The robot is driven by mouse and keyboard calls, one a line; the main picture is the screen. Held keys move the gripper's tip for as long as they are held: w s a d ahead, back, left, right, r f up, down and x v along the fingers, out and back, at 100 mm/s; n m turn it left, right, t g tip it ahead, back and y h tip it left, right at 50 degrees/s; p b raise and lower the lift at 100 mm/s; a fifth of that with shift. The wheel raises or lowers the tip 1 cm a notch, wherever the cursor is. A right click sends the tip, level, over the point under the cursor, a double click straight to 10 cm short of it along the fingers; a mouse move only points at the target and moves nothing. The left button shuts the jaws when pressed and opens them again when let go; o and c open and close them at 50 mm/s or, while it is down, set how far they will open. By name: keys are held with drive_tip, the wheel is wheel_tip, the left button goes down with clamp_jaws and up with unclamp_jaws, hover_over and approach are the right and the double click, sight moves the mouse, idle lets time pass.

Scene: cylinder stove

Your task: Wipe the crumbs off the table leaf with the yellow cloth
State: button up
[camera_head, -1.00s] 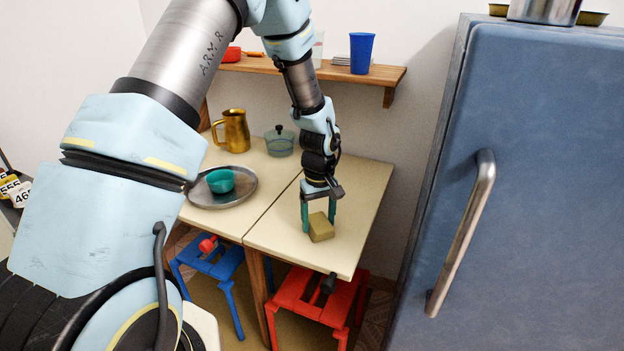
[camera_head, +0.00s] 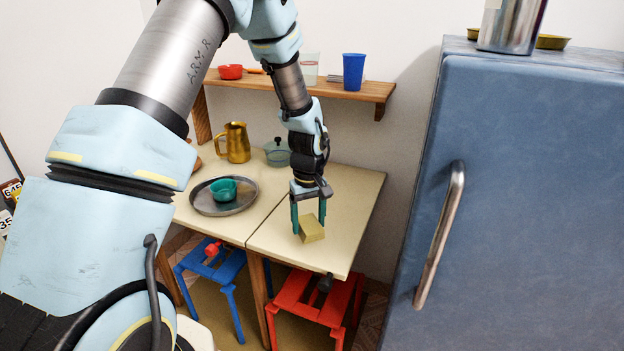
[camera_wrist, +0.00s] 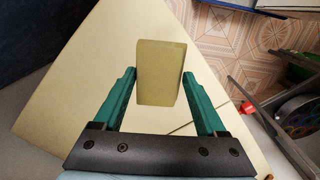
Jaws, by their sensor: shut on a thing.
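The yellow cloth (camera_head: 311,229) shows as a small block-shaped, dull yellow pad over the front part of the cream table leaf (camera_head: 352,195). My gripper (camera_head: 308,222) points down at the leaf and is shut on the cloth, with a green finger on either side. In the wrist view the cloth (camera_wrist: 161,73) sits between the fingers, above the pale leaf (camera_wrist: 95,65). I cannot tell whether the cloth touches the surface. No crumbs can be made out in either view.
A metal tray (camera_head: 243,202) with a teal bowl (camera_head: 223,188), a brass jug (camera_head: 236,143) and a lidded glass pot (camera_head: 277,153) stand on the left and back. A shelf (camera_head: 350,91) hangs behind. A blue fridge (camera_head: 510,180) stands right. Red (camera_head: 312,300) and blue (camera_head: 215,265) stools stand below.

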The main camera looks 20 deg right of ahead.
drive_tip(key=shift+r+p, duration=1)
drive_tip(key=shift+r, duration=0.65)
